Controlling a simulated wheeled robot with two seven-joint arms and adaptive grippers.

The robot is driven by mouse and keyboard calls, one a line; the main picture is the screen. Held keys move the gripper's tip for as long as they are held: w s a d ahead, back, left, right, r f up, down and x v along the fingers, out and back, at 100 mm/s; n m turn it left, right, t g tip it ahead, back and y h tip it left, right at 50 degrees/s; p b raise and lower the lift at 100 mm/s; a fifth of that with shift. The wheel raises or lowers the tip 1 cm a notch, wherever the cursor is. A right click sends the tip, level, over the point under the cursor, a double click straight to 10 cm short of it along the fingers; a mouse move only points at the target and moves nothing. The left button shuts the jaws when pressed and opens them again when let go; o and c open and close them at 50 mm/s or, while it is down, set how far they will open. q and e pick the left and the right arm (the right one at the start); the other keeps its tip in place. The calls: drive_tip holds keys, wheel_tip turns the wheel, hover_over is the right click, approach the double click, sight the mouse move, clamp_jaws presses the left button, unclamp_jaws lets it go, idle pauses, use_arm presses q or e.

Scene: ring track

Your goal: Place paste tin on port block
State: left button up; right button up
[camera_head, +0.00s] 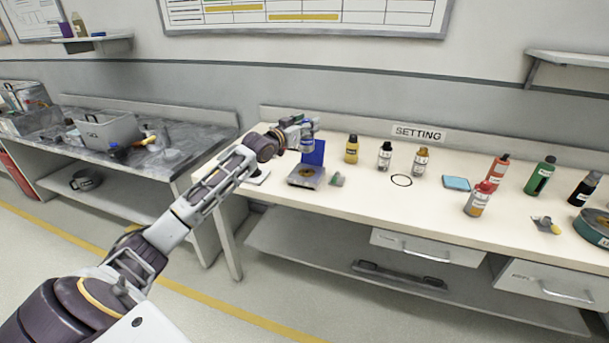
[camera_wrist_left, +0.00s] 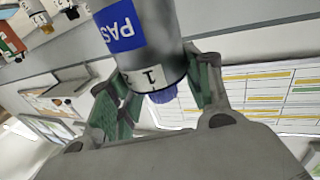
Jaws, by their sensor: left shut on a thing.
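The paste tin (camera_head: 307,143) is a grey cylinder with a blue band; in the left wrist view (camera_wrist_left: 150,60) its blue label reads "PAS" and a white tag shows a "1". My left gripper (camera_head: 296,133) is shut on the tin and holds it above the bench; its green fingers (camera_wrist_left: 160,88) sit on both sides of the tin in the wrist view. A low grey block (camera_head: 299,181) with a yellowish spot on top and a blue upright panel (camera_head: 314,153) behind it stands below the tin; it looks like the port block. My right gripper is not in view.
A small green piece (camera_head: 337,180) lies right of the block.

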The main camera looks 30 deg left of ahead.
sight(306, 150)
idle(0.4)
use_arm(q)
wheel_tip(306, 150, down, 5)
drive_tip(key=shift+r+b, duration=0.1)
drive_tip(key=shift+b, duration=0.35)
drive_tip(key=shift+f, duration=1.15)
wheel_tip(306, 150, down, 2)
drive_tip(key=shift+f+b, duration=0.25)
drive_tip(key=shift+b, duration=0.15)
drive_tip(key=shift+f, duration=0.2)
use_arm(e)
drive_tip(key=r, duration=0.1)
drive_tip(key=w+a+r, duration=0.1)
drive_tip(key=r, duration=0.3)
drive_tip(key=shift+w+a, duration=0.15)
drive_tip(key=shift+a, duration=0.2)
